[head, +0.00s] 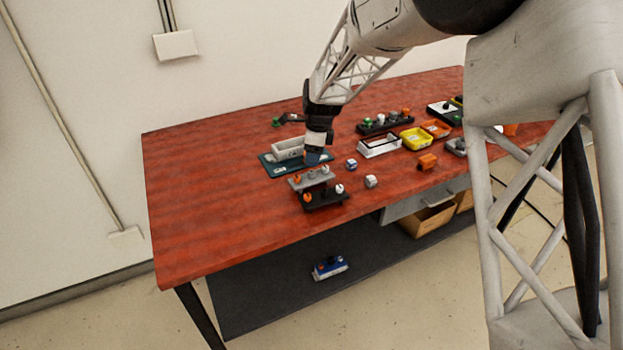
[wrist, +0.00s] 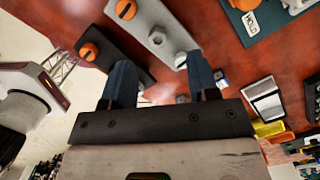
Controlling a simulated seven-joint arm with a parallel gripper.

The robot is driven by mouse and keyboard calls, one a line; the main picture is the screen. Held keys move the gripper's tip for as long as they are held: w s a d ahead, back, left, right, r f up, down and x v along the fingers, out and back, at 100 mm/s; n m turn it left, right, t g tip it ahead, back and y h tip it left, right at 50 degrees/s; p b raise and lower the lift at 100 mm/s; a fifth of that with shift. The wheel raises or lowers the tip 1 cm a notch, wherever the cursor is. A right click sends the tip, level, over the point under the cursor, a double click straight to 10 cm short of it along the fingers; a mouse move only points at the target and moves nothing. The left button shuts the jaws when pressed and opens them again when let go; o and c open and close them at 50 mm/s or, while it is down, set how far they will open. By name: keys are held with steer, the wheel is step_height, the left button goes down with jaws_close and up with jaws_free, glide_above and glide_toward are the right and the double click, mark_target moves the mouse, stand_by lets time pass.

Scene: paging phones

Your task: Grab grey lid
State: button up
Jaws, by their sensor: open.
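The grey lid (head: 311,178), a light grey bar with an orange knob at one end, sits near the table's front, over or against a dark base (head: 325,199). In the wrist view the grey lid (wrist: 146,27) shows a grey hex nut in its middle and a pale knob near my fingers. The dark base (wrist: 112,40) lies alongside it with an orange knob. My gripper (head: 316,156) is open and empty, pointing down just behind the lid in the head view. In the wrist view the fingers of my gripper (wrist: 161,78) are spread, with the lid's near end just beyond them.
A teal mat (head: 267,165) with a grey tray (head: 288,147) lies behind the lid. Small blocks (head: 371,181) stand to its right. A white-edged tray (head: 379,148), a yellow bin (head: 415,139) and an orange block (head: 427,161) lie farther right. The table's left side is clear.

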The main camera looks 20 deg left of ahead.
mark_target(311, 172)
steer(key=shift+f, duration=0.45)
steer(key=shift+f, duration=0.1)
steer(key=shift+s+a+f, duration=0.1)
steer(key=shift+f, duration=1.2)
steer(key=shift+s+a+f, duration=0.1)
steer(key=shift+f, duration=1.15)
jaws_close()
steer(key=shift+r, duration=0.15)
step_height(311, 172, up, 10)
